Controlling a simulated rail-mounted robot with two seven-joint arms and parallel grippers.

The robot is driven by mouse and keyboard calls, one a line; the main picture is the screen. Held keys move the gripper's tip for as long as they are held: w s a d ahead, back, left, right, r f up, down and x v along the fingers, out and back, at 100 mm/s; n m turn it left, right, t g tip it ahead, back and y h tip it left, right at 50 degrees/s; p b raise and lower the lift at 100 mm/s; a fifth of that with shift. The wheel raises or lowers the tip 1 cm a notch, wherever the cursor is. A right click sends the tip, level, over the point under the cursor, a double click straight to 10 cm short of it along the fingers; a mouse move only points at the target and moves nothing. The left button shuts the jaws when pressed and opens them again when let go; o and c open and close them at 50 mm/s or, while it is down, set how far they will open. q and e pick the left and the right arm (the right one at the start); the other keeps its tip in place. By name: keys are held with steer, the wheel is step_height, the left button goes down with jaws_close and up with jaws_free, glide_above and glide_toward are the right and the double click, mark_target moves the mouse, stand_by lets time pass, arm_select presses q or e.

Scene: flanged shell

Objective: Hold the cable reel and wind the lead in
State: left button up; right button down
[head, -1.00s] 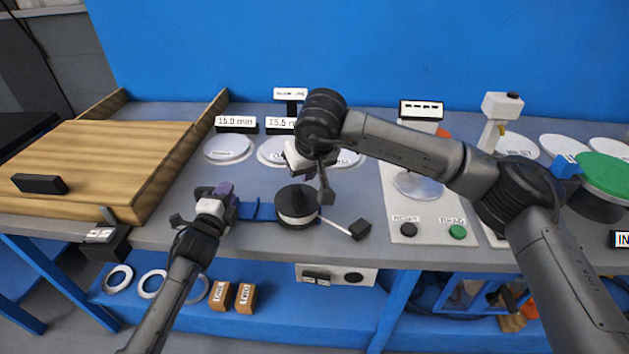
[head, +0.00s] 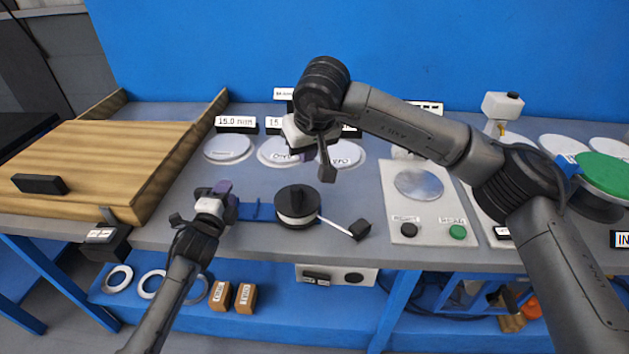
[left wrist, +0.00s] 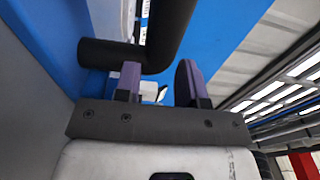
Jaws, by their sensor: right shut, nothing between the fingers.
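The cable reel (head: 296,207) is a black drum with a pale band, standing on the grey bench with a blue bar (head: 258,211) on its left. A white lead (head: 335,226) runs from it to a black plug (head: 359,230) at lower right. My left gripper (head: 226,197) is at the bar's left end. In the left wrist view its purple fingers (left wrist: 160,82) stand apart, with a black bent bar (left wrist: 115,54) at their tips; whether they grip it is unclear. My right gripper (head: 327,174) is shut and empty, above and behind the reel's right side, apart from it.
White discs (head: 228,148) with label cards lie behind the reel. A panel (head: 418,205) with a black and a green button stands to the right. A wooden board (head: 110,165) is at the left. The bench's front edge runs close below the plug.

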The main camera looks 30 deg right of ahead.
arm_select(q)
steer(key=shift+o, duration=1.7)
steer(key=shift+f, duration=0.1)
steer(key=v, duration=1.2)
